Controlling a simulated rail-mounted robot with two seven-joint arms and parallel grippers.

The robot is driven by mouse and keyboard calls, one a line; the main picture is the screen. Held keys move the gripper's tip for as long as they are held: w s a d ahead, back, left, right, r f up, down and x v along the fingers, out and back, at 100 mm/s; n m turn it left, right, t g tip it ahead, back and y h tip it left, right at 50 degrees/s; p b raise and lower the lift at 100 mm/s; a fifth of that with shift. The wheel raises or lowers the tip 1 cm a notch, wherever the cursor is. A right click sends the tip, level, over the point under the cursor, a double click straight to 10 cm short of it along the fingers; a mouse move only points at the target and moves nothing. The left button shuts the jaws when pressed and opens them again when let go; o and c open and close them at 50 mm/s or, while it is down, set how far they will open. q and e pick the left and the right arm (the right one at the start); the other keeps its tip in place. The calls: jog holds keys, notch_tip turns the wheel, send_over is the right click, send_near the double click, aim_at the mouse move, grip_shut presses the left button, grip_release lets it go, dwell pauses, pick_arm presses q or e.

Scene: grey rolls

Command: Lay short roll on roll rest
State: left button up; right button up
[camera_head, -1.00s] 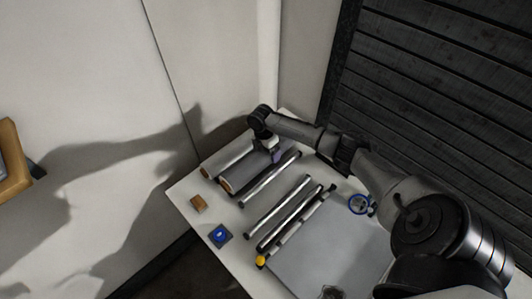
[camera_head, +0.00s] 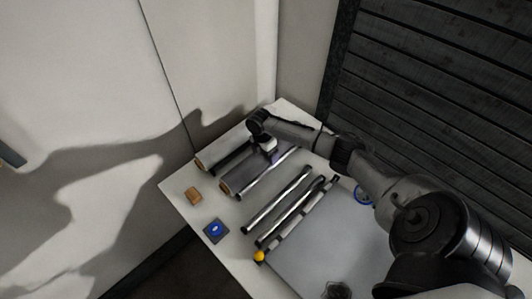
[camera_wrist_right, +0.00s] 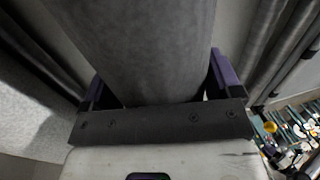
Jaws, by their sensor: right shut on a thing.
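My right gripper (camera_head: 273,157) is shut on a grey roll (camera_head: 244,174) with a brown end. In the right wrist view this roll (camera_wrist_right: 140,45) fills the middle, between the purple fingers (camera_wrist_right: 157,88). In the head view the roll lies close beside a dark-and-light bar (camera_head: 262,176); I cannot tell whether it touches the table. A second grey roll (camera_head: 225,155) lies apart, farther left. Several parallel bars, including one (camera_head: 277,201) in the middle, lie to the right; which form the roll rest is unclear. My left gripper is not in view.
A brown block (camera_head: 193,195) and a dark pad with a blue top (camera_head: 216,230) stand near the table's left edge. A yellow ball (camera_head: 259,256) sits by the bars, next to a grey panel (camera_head: 320,250). A blue ring (camera_head: 362,194) is near my right arm.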

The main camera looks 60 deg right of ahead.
jog(key=o, duration=1)
jog(key=shift+f, duration=0.1)
jog(key=r, duration=0.4)
jog(key=w+r, duration=0.1)
jog(key=r, duration=0.3)
jog(key=w+r+p, duration=0.1)
jog(key=r, duration=0.3)
jog(key=shift+w+d+r, duration=0.1)
jog(key=shift+w+d, duration=0.1)
jog(key=shift+d, duration=0.15)
jog(key=shift+w+r, duration=0.1)
jog(key=shift+r, duration=0.6)
